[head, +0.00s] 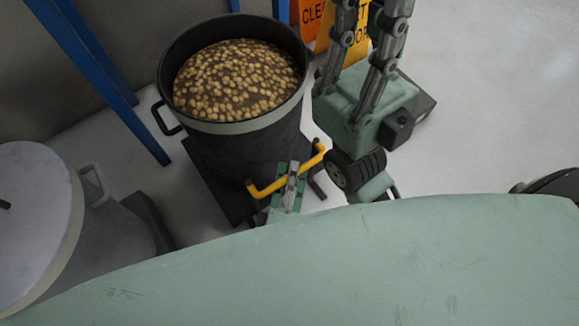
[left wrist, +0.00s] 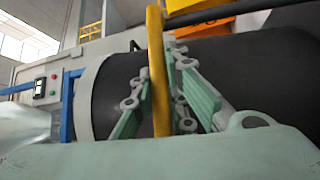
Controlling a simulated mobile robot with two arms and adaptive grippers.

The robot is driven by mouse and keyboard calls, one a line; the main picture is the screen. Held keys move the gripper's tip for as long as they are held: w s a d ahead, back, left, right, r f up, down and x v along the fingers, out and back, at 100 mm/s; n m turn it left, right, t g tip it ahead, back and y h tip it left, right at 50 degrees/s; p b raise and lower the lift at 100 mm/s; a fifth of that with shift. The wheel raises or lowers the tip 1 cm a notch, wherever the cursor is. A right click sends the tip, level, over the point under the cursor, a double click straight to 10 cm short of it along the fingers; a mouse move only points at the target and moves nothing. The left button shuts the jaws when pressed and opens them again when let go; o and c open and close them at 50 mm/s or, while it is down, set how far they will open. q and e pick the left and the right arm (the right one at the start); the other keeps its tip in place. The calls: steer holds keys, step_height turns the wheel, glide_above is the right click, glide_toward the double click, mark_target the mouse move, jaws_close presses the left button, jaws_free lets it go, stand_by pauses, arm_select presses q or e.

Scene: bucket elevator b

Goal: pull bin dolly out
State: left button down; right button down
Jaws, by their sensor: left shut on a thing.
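A dark round bin (head: 255,160) filled with tan, nut-like pieces (head: 235,80) stands upright on a low black dolly (head: 215,180). A yellow bar handle (head: 262,190) is at the dolly's near side. My left gripper (head: 291,180) is shut on this handle. In the left wrist view, the yellow handle (left wrist: 157,75) runs upright between my left gripper's fingers (left wrist: 160,100), with the dark bin close behind. My right gripper (head: 368,14) is raised right of the bin, its fingers apart and empty where visible; its tips are cut off by the frame's top.
Blue posts (head: 90,70) stand left of the bin. A grey lidded container (head: 35,220) is at the left. Orange and yellow floor signs (head: 312,14) stand behind my right gripper. The pale floor (head: 490,110) is clear at the right.

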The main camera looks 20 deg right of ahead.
arm_select(q)
steer(key=c, duration=1.7)
jaws_free()
steer(key=v, duration=1.2)
